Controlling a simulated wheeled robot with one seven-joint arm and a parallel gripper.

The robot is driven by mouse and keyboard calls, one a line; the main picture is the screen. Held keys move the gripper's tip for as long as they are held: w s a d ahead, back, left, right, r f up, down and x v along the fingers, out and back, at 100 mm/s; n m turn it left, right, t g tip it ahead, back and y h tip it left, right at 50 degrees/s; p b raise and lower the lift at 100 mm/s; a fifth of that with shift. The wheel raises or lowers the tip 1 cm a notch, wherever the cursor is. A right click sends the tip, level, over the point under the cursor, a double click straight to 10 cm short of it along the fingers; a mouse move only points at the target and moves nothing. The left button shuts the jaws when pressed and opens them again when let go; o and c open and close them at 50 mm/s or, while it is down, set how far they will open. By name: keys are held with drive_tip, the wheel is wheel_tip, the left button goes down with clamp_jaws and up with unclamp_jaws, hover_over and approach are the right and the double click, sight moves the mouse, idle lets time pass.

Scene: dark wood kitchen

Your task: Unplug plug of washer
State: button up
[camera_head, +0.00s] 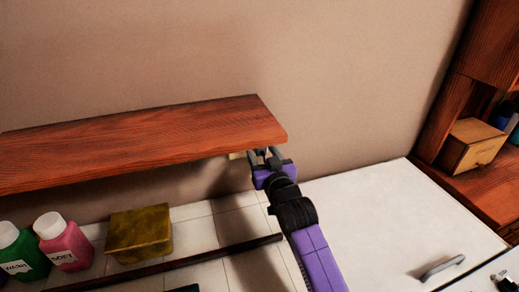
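My gripper (263,155) is at the wall, just below the right end of the wooden shelf. Its two grey fingers point toward the wall with a small gap between them. A small dark shape shows in the gap; I cannot tell whether it is the plug or whether the fingers touch it. A pale yellowish plate (237,155), perhaps the socket, shows just left of the fingers, mostly hidden by the shelf and gripper. A white surface (365,205) lies to the right; I cannot tell whether it is the washer. No cord is clearly visible.
The wooden shelf (140,140) juts out close to my gripper. Below it stand a green bottle (24,255), a pink bottle (66,245) and a yellow block (140,233). A dark rail (190,262) runs in front. A wooden cabinet (470,110) with a small box (470,146) is at right.

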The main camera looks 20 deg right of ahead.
sight(262, 152)
idle(0.4)
clamp_jaws()
drive_tip(key=shift+s, duration=0.15)
drive_tip(key=shift+s+p, duration=1.4)
drive_tip(key=shift+s, duration=1.45)
